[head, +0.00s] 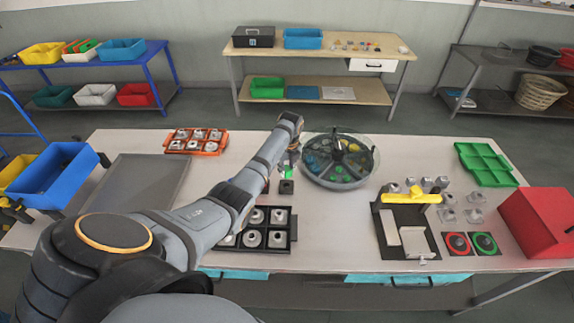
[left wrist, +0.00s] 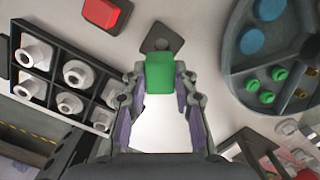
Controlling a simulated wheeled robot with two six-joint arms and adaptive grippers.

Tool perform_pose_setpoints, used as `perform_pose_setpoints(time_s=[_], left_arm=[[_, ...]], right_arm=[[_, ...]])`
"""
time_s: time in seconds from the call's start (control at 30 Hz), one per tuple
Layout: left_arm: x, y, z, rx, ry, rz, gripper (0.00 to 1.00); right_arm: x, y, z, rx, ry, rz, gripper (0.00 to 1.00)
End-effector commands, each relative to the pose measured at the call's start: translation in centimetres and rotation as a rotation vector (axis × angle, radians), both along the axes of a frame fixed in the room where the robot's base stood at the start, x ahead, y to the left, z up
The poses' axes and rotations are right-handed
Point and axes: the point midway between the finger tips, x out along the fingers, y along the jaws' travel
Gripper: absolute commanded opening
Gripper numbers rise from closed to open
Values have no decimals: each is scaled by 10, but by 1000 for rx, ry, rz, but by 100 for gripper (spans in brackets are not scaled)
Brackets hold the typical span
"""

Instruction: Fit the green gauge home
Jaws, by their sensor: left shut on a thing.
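The green gauge (left wrist: 160,74) is a small green block held between the fingertips of my left gripper (left wrist: 161,80). In the head view, the green gauge (head: 287,173) shows as a small patch below my left gripper (head: 290,163). A dark grey block (left wrist: 160,38) with a round mark on its face lies just beyond the gauge in the wrist view. In the head view this dark block (head: 286,187) stands on the table just below the gauge. Whether gauge and block touch cannot be told. My right gripper is not in view.
A round compartment tray (head: 340,182) stands close on the right. A black tray of metal fittings (head: 294,232) lies nearer, partly behind my left arm. An orange tray (head: 172,150) is at the back left. A red block (left wrist: 104,14) shows in the wrist view.

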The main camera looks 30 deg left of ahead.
Motion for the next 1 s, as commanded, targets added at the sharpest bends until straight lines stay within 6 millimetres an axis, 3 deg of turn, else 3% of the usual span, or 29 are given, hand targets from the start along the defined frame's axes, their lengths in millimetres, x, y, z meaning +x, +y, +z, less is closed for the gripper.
perform_pose_setpoints(time_s=[0.33, 0.73, 1.0], left_arm=[[0, 0, -46, 1, -1, 0, 0], [0, 0, -47, 1, 0, 0, 0], [1, 1, -47, 1, -1, 0, 0]], right_arm=[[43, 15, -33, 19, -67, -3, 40], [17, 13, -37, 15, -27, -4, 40], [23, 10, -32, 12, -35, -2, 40]])
